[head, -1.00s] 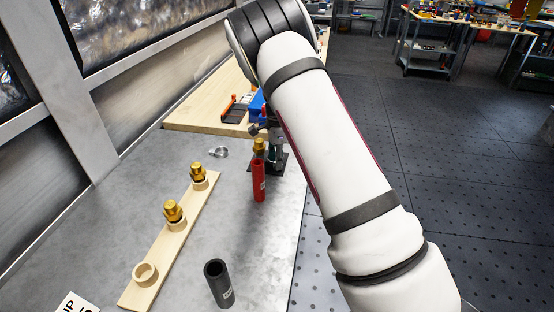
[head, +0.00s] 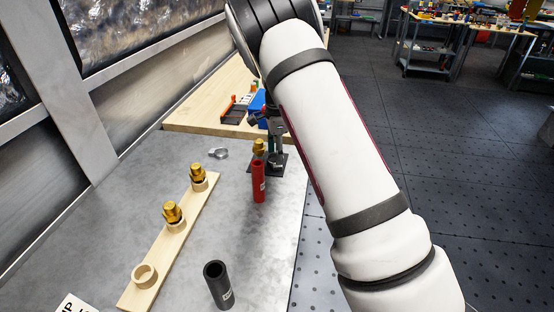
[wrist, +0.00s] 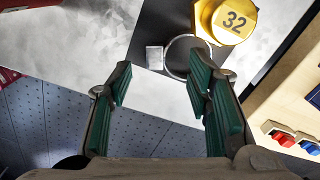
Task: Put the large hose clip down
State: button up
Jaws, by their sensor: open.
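The large hose clip (wrist: 168,64), a thin silver ring with a small block-shaped screw housing (wrist: 155,57), is on a dark square plate (wrist: 180,10) in the wrist view. It is beside a brass fitting marked 32 (wrist: 230,20). My gripper (wrist: 160,82) is open, with green pads spread apart. The right finger overlaps part of the ring in the picture; I cannot tell whether they touch. In the head view my gripper (head: 274,142) is above the dark plate (head: 284,168), largely behind the brass fitting (head: 258,147) and my arm.
A red hose (head: 258,182) stands near the plate, and a black hose (head: 217,284) stands nearer. A wooden strip (head: 201,212) carries two brass fittings and an empty ring. Another silver clip (head: 218,153) lies on the grey table. A wooden board (head: 200,115) is behind.

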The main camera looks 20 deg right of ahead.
notch_tip(320, 180, up, 8)
jog(key=s+a+r+n+t+y, duration=0.3)
jog(key=s+r+n, duration=0.5)
jog(key=s+r, duration=0.8)
jog(key=s+a+f+n+h, duration=0.1)
jog(key=s+n, duration=0.5)
jog(key=s, duration=0.6)
jog(key=s+a+f+n+t+h, duration=0.1)
jog(key=s+a+n+h, duration=0.1)
jog(key=s+n, duration=0.4)
jog(key=s+a, duration=0.1)
jog(key=s, duration=0.4)
jog(key=shift+s, duration=0.4)
jog(key=shift+r, duration=0.1)
jog(key=shift+r, duration=0.3)
